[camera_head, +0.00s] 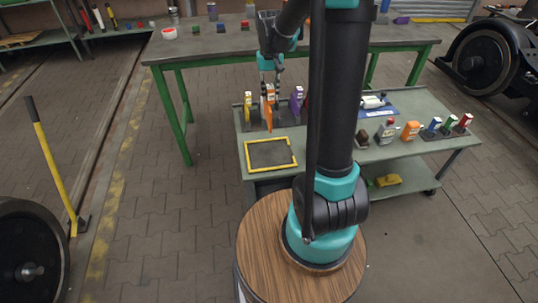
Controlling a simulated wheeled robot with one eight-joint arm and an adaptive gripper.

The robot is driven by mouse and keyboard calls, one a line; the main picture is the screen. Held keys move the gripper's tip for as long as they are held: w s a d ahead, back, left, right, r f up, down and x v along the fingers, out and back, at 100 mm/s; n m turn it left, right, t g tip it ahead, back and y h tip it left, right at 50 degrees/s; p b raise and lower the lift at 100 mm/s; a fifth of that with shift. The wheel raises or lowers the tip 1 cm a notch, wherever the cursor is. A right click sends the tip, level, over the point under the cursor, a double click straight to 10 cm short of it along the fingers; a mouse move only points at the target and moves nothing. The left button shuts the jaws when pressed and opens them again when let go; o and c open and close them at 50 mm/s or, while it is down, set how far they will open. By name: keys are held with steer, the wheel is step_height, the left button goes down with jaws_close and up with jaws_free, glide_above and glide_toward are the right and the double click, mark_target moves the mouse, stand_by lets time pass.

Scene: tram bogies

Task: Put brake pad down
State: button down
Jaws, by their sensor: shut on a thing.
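My gripper (269,82) points down over the left part of the low green-framed cart (325,150). It is shut on the top of an orange brake pad (268,112), which hangs upright below the fingers. The pad is just behind a yellow-framed dark square (271,154) on the cart top. I cannot tell whether the pad's lower end touches a surface. A yellow pad (248,103) stands to its left and a purple pad (297,99) to its right. My arm hides part of the cart's middle.
A long workbench (222,43) stands behind. The yellow-framed square is bare.

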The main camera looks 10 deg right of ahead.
steer(key=shift+s+a+r, duration=0.1)
steer(key=shift+s+r, duration=0.1)
steer(key=shift+r, duration=0.35)
step_height(320, 180, down, 20)
steer(key=shift+r, duration=0.2)
steer(key=shift+s+f, duration=0.1)
steer(key=shift+f, duration=0.05)
steer(key=c, duration=1.3)
jaws_free()
